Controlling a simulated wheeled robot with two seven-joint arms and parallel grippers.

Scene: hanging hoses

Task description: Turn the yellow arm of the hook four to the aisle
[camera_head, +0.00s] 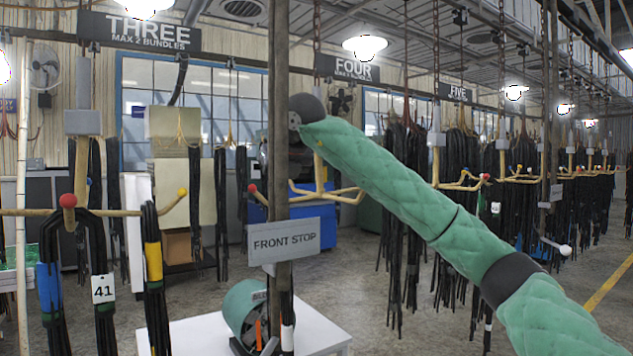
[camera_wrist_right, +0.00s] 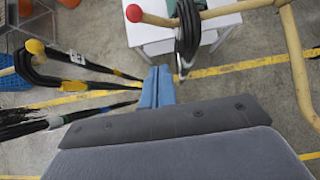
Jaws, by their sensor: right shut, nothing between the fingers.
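Hook four hangs under the FOUR sign (camera_head: 347,67) in the head view. Its yellow arms (camera_head: 345,194) spread left and right, and a red-balled arm end (camera_head: 253,188) shows left of the front post. My right arm, in a green sleeve, reaches in from the right, its dark wrist end at the post above the hook; its fingers are not clear there. In the right wrist view my right gripper (camera_wrist_right: 157,80) has its blue fingers together, empty. A yellow arm with a red ball (camera_wrist_right: 134,12) lies beyond the fingertips, apart from them. My left gripper is not in view.
A grey post with a FRONT STOP sign (camera_head: 283,241) blocks part of hook four. Hook three (camera_head: 110,212) carries hose bundles at left. A white table (camera_head: 187,335) stands below. Hose bundles (camera_head: 400,230) hang at right. A yellow-balled arm (camera_wrist_right: 35,46) with hoses is left of my fingers.

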